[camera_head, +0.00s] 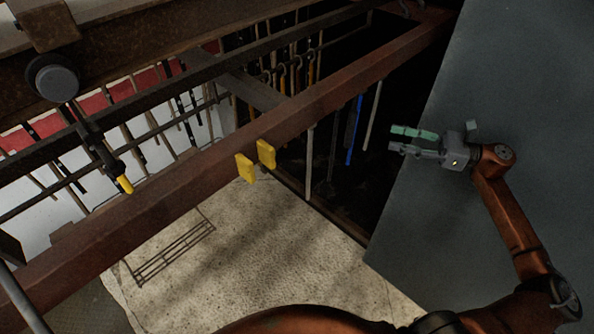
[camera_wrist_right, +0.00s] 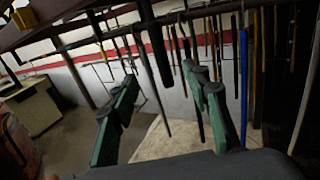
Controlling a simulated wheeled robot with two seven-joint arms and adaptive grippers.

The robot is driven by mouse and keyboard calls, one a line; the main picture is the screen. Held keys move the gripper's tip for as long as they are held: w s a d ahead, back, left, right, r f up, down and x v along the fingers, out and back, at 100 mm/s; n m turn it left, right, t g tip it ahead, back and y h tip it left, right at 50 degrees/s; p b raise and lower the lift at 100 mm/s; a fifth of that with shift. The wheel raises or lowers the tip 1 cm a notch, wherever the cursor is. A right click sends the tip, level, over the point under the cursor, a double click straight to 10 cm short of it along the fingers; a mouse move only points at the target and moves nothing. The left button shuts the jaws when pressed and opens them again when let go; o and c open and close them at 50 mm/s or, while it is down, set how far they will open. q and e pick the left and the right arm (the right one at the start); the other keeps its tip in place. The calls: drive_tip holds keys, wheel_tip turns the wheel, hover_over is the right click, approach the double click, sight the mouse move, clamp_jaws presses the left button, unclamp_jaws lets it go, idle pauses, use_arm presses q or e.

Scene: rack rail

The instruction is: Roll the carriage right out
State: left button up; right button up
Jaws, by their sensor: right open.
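What looks like the carriage is at the upper left of the head view: a grey round roller (camera_head: 55,78) on the rail, with a dark hanger (camera_head: 95,146) below it ending in a yellow tip (camera_head: 124,184). Two yellow blocks (camera_head: 245,168) (camera_head: 266,153) sit on the reddish-brown beam (camera_head: 190,180), to the right of the hanger. My right gripper (camera_head: 392,138) is open and empty, right of the beam and well apart from the carriage. Its green fingers stand apart in the right wrist view (camera_wrist_right: 160,82). My left gripper is not in view.
Several long tools, one of them blue (camera_head: 354,130), hang behind the beam, and they also show in the right wrist view (camera_wrist_right: 243,85). A large grey panel (camera_head: 420,220) is at the right. A pale mat (camera_head: 260,260) lies on the floor below.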

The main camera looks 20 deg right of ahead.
sight(351, 127)
drive_tip(key=x, duration=1.1)
drive_tip(key=shift+p, duration=0.35)
drive_tip(key=shift+w+a, duration=0.25)
drive_tip(key=shift+b+x, duration=0.45)
drive_tip(key=shift+x, duration=0.6)
drive_tip(key=shift+c, duration=0.5)
clamp_jaws()
